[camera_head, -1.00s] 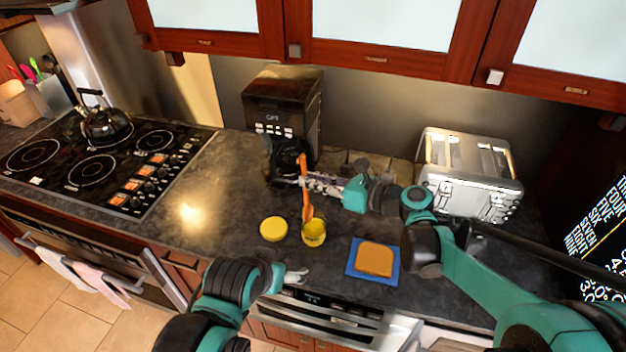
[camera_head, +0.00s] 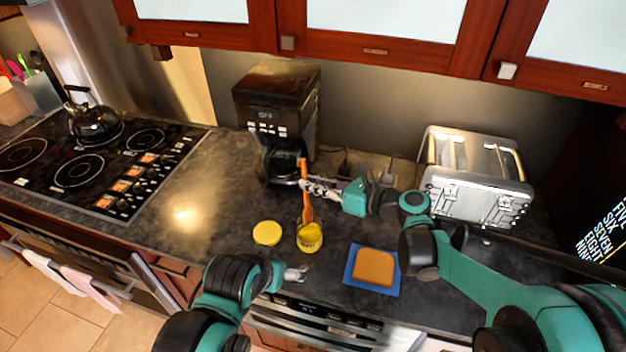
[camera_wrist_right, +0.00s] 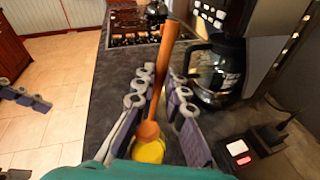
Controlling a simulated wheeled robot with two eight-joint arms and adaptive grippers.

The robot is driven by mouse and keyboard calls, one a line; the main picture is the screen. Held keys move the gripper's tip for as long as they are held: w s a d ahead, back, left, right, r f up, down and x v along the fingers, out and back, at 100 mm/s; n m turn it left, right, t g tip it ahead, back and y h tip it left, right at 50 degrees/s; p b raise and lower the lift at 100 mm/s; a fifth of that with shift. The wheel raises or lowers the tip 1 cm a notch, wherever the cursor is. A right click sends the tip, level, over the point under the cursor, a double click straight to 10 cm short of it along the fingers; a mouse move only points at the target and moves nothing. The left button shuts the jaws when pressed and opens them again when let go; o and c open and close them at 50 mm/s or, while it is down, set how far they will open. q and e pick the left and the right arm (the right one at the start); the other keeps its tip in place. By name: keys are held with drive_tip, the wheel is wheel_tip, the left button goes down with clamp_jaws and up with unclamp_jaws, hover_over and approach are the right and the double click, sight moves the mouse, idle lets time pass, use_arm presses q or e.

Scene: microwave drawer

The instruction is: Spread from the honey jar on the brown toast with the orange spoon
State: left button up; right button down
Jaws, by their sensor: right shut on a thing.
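The orange spoon (camera_head: 305,190) is upright in my right gripper (camera_head: 306,186), which is shut on its handle. In the right wrist view the spoon (camera_wrist_right: 163,75) stands between the fingers, its bowl end low over the yellow honey. The honey jar (camera_head: 309,240) stands open on the counter, right under the spoon; the spoon's bowl is at the jar's mouth, and I cannot tell how deep it reaches. The brown toast (camera_head: 374,267) lies on a blue mat (camera_head: 352,277) to the right of the jar. My left gripper (camera_head: 297,274) is near the counter's front edge, too small to judge.
A yellow lid (camera_head: 267,233) lies left of the jar. A coffee maker (camera_head: 275,105) stands behind, and a silver toaster (camera_head: 475,185) at the right. A stove with a kettle (camera_head: 92,120) is at the left. The counter between stove and lid is clear.

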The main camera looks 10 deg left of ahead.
sight(312, 211)
wheel_tip(312, 211, down, 2)
drive_tip(key=shift+s+f+b, duration=0.1)
drive_tip(key=shift+b, duration=0.35)
drive_tip(key=shift+f+b, duration=2.15)
drive_tip(key=shift+f, duration=0.7)
drive_tip(key=shift+f+b, duration=0.95)
drive_tip(key=shift+f, duration=0.1)
drive_tip(key=shift+r, duration=0.1)
drive_tip(key=shift+r+p, duration=2.6)
drive_tip(key=shift+r, duration=0.8)
drive_tip(key=shift+r, duration=0.1)
wheel_tip(312, 211, up, 6)
drive_tip(key=p, duration=0.4)
